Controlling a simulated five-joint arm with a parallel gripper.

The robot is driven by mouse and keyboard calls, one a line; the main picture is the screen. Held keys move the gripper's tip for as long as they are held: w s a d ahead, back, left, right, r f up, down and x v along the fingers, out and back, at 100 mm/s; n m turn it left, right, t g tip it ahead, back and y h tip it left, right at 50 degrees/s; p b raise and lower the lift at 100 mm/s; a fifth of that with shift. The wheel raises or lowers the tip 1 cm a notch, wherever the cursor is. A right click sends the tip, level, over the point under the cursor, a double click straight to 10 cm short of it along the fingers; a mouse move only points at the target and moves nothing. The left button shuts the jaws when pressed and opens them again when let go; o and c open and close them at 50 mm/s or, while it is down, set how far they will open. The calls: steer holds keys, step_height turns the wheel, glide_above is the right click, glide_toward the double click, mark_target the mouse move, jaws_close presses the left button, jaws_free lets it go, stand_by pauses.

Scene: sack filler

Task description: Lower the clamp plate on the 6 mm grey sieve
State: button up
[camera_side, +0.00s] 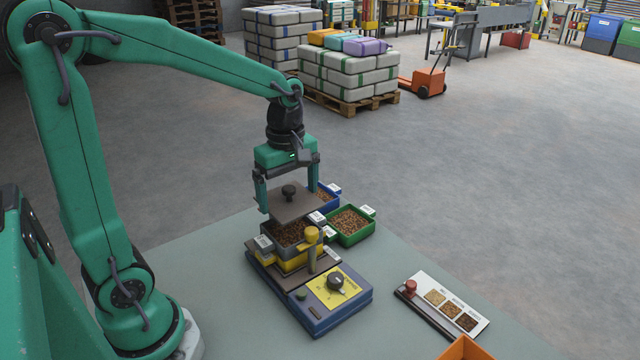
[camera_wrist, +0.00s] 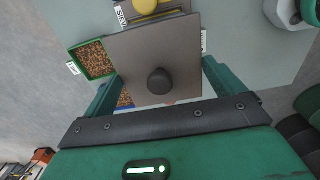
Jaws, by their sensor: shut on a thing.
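My gripper (camera_side: 288,199) is shut on the clamp plate (camera_side: 290,209), a flat grey-brown plate with a black knob on top. One finger is at each side of it. The plate is held roughly level above the 6 mm grey sieve (camera_side: 268,235), with a visible gap. The grey sieve holds brown pellets and sits on a yellow sieve (camera_side: 292,266) on the blue shaker base (camera_side: 338,311). A post with a yellow knob (camera_side: 311,234) stands at the stack's front. In the wrist view the plate (camera_wrist: 140,50) hides most of the sieve below.
A green sieve (camera_side: 369,231) and a blue sieve (camera_side: 332,199), both with pellets, stand just behind and right of the stack. A sample board (camera_side: 452,287) with a red knob lies to the right. An orange bin (camera_side: 466,347) is at the front edge. The table's left is clear.

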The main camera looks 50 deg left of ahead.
steer(key=shift+f, duration=2.3)
steer(key=shift+f, duration=0.7)
stand_by(1.1)
steer(key=o, duration=0.9)
steer(key=shift+r, duration=4)
steer(key=shift+r, duration=0.1)
